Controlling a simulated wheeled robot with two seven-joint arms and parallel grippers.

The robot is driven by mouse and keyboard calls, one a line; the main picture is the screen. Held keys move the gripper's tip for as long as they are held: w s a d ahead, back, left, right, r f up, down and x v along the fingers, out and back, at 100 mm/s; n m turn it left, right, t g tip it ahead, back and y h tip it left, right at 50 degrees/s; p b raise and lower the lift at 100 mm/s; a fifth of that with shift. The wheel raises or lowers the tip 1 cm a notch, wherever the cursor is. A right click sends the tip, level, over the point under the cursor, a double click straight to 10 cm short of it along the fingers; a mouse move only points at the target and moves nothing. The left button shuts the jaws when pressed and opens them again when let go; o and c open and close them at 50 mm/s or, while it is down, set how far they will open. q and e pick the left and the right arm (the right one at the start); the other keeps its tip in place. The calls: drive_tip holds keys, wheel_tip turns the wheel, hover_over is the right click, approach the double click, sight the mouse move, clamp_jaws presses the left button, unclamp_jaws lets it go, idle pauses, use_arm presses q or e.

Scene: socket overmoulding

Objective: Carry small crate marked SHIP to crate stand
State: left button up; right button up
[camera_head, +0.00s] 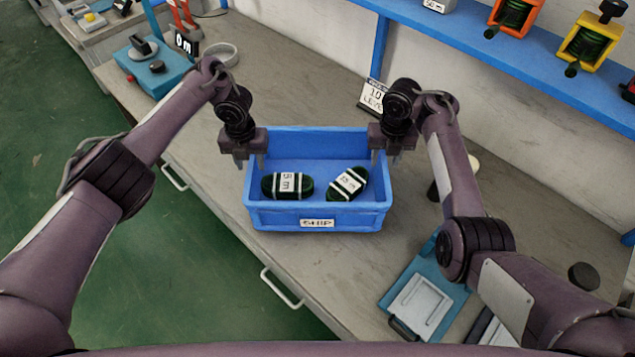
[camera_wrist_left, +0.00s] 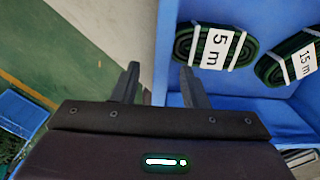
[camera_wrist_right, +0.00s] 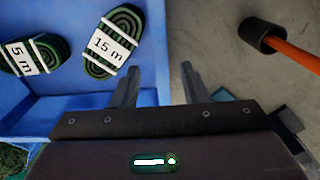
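The small blue crate marked SHIP (camera_head: 318,222) stands on the workbench, its label facing me. Two dark green coils lie inside it, one tagged 5 m (camera_head: 287,186) and one tagged 15 m (camera_head: 347,184). My left gripper (camera_head: 250,163) is open at the crate's left wall; in the left wrist view its fingers stand apart, one on each side of the wall (camera_wrist_left: 165,60). My right gripper (camera_head: 385,158) is open at the right wall, with its fingers either side of that wall in the right wrist view (camera_wrist_right: 160,75). I cannot identify the crate stand.
The grey workbench (camera_head: 215,165) is bare left of the crate. A teal fixture (camera_head: 425,300) lies at its front right. A teal device (camera_head: 153,65) stands at the back left. A blue shelf (camera_head: 480,50) with reels runs along the back. Green floor (camera_head: 190,280) lies in front.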

sight(254, 171)
use_arm(q)
wheel_tip(254, 171, down, 4)
drive_tip(key=shift+w+d+f, duration=0.1)
drive_tip(key=shift+d+f, duration=0.05)
drive_tip(key=shift+f, duration=0.05)
use_arm(e)
wheel_tip(254, 171, down, 4)
drive_tip(key=shift+d+f, duration=0.15)
drive_tip(key=shift+f, duration=0.1)
use_arm(q)
drive_tip(key=shift+f, duration=0.85)
use_arm(e)
drive_tip(key=shift+f, duration=0.85)
use_arm(q)
drive_tip(key=shift+c, duration=0.3)
use_arm(e)
drive_tip(key=shift+c, duration=0.3)
use_arm(q)
clamp_jaws()
use_arm(e)
clamp_jaws()
use_arm(q)
drive_tip(key=shift+r, duration=0.1)
use_arm(e)
drive_tip(key=shift+w+r, duration=0.1)
